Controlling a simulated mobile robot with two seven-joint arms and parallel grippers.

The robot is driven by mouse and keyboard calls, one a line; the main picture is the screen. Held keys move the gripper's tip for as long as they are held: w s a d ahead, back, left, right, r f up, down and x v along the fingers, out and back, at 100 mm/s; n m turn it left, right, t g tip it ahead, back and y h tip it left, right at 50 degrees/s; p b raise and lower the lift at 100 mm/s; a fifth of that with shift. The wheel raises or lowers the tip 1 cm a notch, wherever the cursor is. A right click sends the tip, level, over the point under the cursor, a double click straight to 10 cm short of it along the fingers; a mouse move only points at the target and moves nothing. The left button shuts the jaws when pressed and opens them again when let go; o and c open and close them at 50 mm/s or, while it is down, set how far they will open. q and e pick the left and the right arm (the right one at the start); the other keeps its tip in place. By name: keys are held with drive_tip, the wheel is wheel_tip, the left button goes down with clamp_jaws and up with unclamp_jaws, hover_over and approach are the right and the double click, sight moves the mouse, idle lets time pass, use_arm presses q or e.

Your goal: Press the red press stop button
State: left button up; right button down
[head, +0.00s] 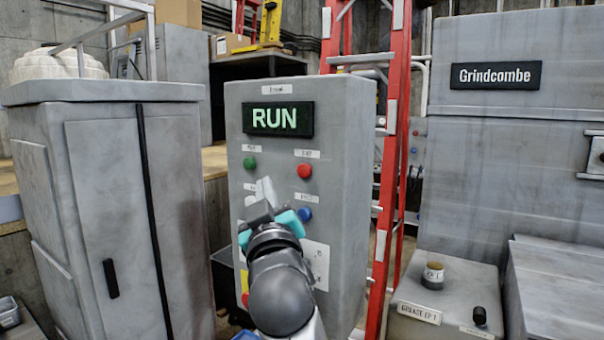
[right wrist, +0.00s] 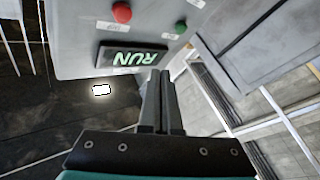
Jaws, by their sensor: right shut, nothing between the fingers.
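A grey control box (head: 350,130) stands upright in the middle of the head view. Its upper red button (head: 304,170) sits on the right of the face under a small label too blurred to read surely; it also shows in the right wrist view (right wrist: 122,12). A second red button (head: 245,299) shows low on the left by a yellow plate, partly beside my arm. My right gripper (head: 265,187) is shut and empty before the panel, below and left of the upper red button and apart from it. Its closed fingers also show in the right wrist view (right wrist: 160,92). My left gripper is out of view.
A green button (head: 249,163) and a blue button (head: 305,214) are close to the gripper. The display (head: 277,119) reads RUN. A grey cabinet (head: 95,200) stands left, a red ladder (head: 393,150) right behind the box, and the Grindcombe machine (head: 500,160) far right.

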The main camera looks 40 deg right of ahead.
sight(297, 169)
drive_tip(key=shift+w+d, duration=0.55)
drive_tip(key=shift+d, duration=0.8)
drive_tip(key=shift+w+d, duration=0.6)
drive_tip(key=shift+d, duration=0.8)
drive_tip(key=shift+w+d, duration=0.55)
drive_tip(key=shift+d, duration=0.8)
drive_tip(key=shift+d, duration=0.1)
drive_tip(key=shift+w+d, duration=0.15)
drive_tip(key=shift+d, duration=0.15)
drive_tip(key=shift+w+d, duration=0.2)
drive_tip(key=shift+d, duration=0.3)
drive_tip(key=shift+a, duration=0.2)
drive_tip(key=shift+s+a, duration=0.35)
drive_tip(key=shift+a, duration=0.35)
